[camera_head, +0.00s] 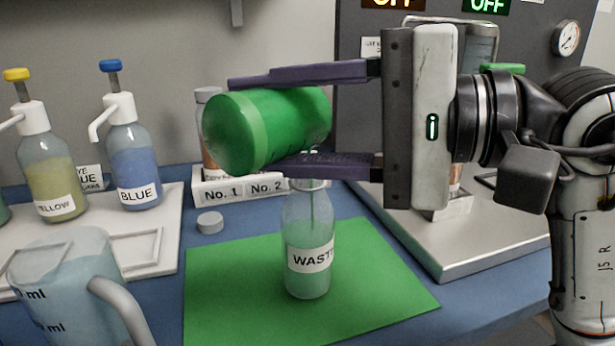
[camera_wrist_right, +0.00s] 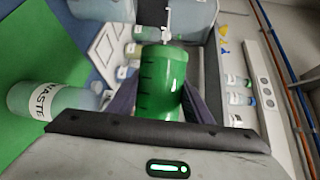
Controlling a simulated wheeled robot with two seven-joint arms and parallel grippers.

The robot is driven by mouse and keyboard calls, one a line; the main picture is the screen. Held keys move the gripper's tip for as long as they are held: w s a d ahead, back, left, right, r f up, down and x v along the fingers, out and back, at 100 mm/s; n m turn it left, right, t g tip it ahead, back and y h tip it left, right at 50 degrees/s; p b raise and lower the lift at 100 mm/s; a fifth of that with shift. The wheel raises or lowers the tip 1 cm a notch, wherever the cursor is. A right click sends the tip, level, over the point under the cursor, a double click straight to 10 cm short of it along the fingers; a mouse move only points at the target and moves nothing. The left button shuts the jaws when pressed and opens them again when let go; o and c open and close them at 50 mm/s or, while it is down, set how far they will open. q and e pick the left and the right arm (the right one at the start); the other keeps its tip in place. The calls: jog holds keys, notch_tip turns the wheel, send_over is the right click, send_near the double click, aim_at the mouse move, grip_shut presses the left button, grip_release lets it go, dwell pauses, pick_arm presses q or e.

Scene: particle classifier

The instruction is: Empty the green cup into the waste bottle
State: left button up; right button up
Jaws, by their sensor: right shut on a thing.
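My right gripper (camera_head: 330,120) is shut on the green cup (camera_head: 265,125) and holds it above the waste bottle. The cup lies tilted on its side, with one round end toward the lower left in the head view. It also shows between the fingers in the right wrist view (camera_wrist_right: 163,85). The clear waste bottle (camera_head: 308,235) stands upright on a green mat (camera_head: 230,290), with greenish liquid inside. A thin greenish streak shows inside the bottle's neck. The bottle's mouth is partly hidden by the lower finger. It also shows in the right wrist view (camera_wrist_right: 45,102). My left gripper is not in view.
A clear measuring jug (camera_head: 70,285) stands at the front left. Yellow (camera_head: 45,165) and blue (camera_head: 133,160) pump bottles stand on a white tray (camera_head: 165,235). A small cap (camera_head: 210,222) lies behind the mat. A numbered rack (camera_head: 235,188) stands behind the bottle, with a metal-topped device (camera_head: 460,250) to the right.

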aim_at(320, 102)
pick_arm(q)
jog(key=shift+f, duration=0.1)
pick_arm(e)
jog(key=shift+w+r, duration=0.1)
dwell(0.5)
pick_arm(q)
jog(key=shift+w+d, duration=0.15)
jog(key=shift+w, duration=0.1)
pick_arm(e)
jog(key=shift+d+r+m, duration=0.1)
jog(key=shift+m, duration=0.3)
pick_arm(q)
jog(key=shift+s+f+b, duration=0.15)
jog(key=shift+b, duration=0.2)
pick_arm(e)
jog(key=shift+w+y, duration=0.1)
jog(key=shift+y, duration=0.2)
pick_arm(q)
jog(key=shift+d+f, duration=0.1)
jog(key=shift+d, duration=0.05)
pick_arm(e)
jog(key=shift+w+d+r+m, duration=0.1)
jog(key=shift+d+r+m, duration=0.1)
jog(key=shift+m, duration=0.4)
